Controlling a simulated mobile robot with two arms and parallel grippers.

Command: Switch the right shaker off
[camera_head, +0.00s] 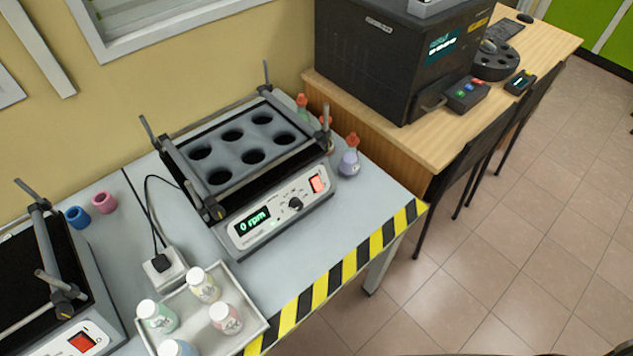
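The right shaker (262,172) stands on the grey table, with a dark tray of several round holes on top. Its lit green display (253,221) reads 0 rpm. A black knob (295,204) is on its front panel, and a red rocker switch (318,183) is at the panel's right end. I cannot tell the switch's position. A second shaker (50,270) is partly in view at the lower left, with its own red switch (82,342). Neither of my grippers is in view.
A tray (254,312) of several capped bottles stands at the front of the table. A power socket (165,266) with a cable sits between the shakers. Flasks (349,163) stand right of the right shaker. A black machine (400,55) is on the wooden desk.

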